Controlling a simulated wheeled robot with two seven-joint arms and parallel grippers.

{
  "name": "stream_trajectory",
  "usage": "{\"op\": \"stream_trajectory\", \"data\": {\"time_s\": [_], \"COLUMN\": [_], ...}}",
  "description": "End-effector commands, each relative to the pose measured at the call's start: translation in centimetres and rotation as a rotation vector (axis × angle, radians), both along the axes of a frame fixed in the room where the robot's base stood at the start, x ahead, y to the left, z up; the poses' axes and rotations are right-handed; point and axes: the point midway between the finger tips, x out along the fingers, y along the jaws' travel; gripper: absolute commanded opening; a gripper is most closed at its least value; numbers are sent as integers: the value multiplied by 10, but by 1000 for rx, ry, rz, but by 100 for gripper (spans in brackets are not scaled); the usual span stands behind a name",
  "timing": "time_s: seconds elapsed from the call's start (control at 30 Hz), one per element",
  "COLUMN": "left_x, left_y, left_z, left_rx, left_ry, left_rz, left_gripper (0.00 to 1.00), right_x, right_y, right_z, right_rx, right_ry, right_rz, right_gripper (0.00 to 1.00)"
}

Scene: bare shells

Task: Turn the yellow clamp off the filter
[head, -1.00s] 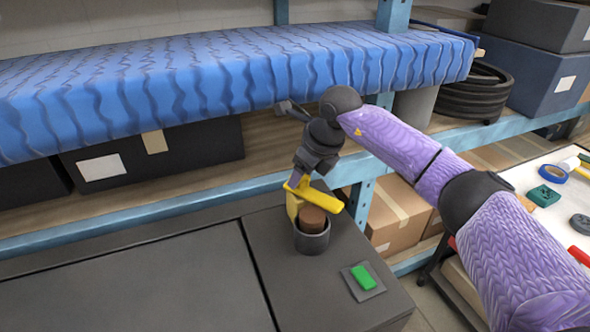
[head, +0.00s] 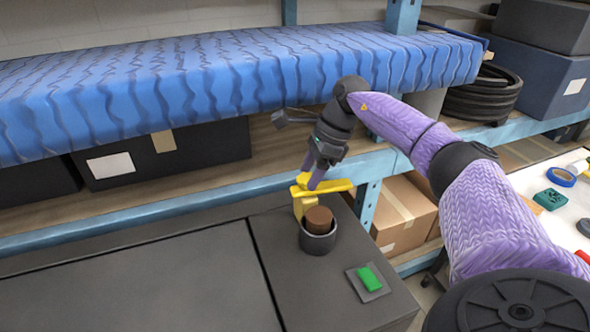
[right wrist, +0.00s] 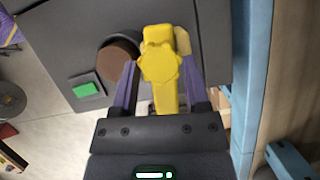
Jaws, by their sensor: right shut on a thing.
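The yellow clamp (head: 338,185) is a bar on top of a yellow post beside the filter (head: 319,217). The filter is a brown round plug in a dark grey cup on the dark cabinet top. The bar lies nearly level across the picture, behind the filter's top. My right gripper (head: 314,184) comes down from above and is shut on the clamp. In the right wrist view, the clamp (right wrist: 163,78) lies between my purple fingers, with the filter (right wrist: 119,63) to its left, partly hidden by a finger. My left gripper is not in view.
A green button (head: 369,279) on a grey plate sits at the cabinet's right. A shelf with a blue cover (head: 230,80) runs behind, close to my arm. Cardboard boxes (head: 405,212) stand lower right. A white table (head: 560,215) holds small items.

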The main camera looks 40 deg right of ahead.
Motion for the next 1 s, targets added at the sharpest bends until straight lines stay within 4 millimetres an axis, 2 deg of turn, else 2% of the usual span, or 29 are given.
{"op": "stream_trajectory", "data": {"time_s": [0.4, 0.9, 0.93, 1.0], "left_x": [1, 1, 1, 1], "left_y": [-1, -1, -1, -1], "left_z": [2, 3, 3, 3], "left_rx": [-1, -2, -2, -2], "left_ry": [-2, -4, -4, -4], "left_rz": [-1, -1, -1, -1], "left_gripper": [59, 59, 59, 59], "right_x": [-3, -3, -3, -3], "right_y": [-5, -5, -5, -5], "right_z": [1, 0, 0, 0], "right_rx": [0, -1, -1, -1], "right_ry": [-3, -2, -2, -2], "right_rz": [132, 147, 147, 147], "right_gripper": [0, 0, 63, 78]}}
